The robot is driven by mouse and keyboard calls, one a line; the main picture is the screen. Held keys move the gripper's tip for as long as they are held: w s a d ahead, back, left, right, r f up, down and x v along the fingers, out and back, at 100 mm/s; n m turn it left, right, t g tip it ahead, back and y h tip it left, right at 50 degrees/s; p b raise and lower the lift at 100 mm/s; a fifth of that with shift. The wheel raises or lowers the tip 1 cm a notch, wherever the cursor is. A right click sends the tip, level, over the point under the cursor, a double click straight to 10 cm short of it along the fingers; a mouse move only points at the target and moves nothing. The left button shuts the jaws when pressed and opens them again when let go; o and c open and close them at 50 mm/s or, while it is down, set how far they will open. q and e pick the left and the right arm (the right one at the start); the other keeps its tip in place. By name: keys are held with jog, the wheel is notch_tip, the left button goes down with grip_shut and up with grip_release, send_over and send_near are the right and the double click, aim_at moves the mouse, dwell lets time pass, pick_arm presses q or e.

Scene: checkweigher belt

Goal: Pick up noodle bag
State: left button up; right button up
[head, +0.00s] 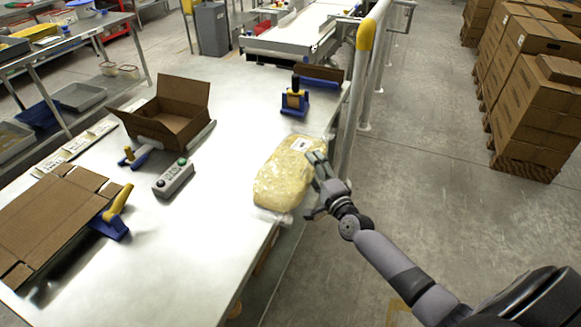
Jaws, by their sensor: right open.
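The noodle bag (280,178) is a clear bag of pale yellow noodles with a white label. It lies flat near the right edge of the metal table (230,240). My right gripper (312,184) is open at the bag's right side, with its upper finger over or against the bag's right edge; I cannot tell whether it touches. The lower finger is near the table's edge. My left gripper is not in view.
An open cardboard box (180,125), a grey button box (173,178), a tape dispenser (295,98) and flattened cardboard (50,225) are on the table. A rail with a yellow end (366,34) stands right of the table. Stacked cartons (540,100) are at far right.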

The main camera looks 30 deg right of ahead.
jog(key=shift+c, duration=0.6)
grip_shut()
jog(key=shift+r, duration=0.15)
